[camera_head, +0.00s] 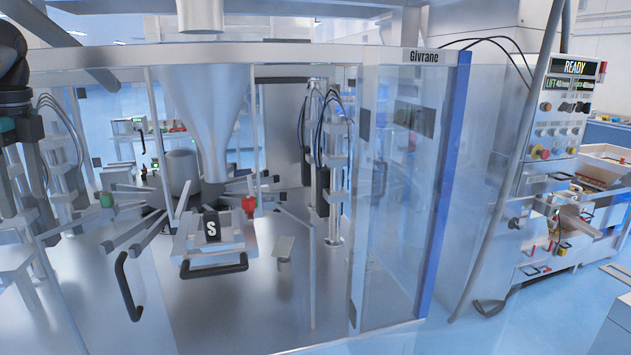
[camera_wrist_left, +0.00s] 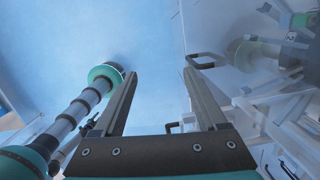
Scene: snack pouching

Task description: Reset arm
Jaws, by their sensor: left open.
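My left gripper (camera_head: 25,205) hangs at the left edge of the head view, pointing down in front of the pouching machine (camera_head: 330,52). In the left wrist view my left gripper (camera_wrist_left: 159,76) has its two dark fingers well apart. Nothing is between them; only blue floor shows in the gap. A dark handle (camera_wrist_left: 206,62) shows just beyond the right fingertip in the wrist view, and I cannot tell whether it touches. My right gripper is in neither view.
A steel funnel (camera_head: 203,95) hangs above a small station marked S (camera_head: 212,228), which has a dark handle (camera_head: 214,268). A curved door handle (camera_head: 127,286) stands at the front left. A clear panel (camera_head: 400,200) closes the right side. A control panel (camera_head: 568,110) reads READY.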

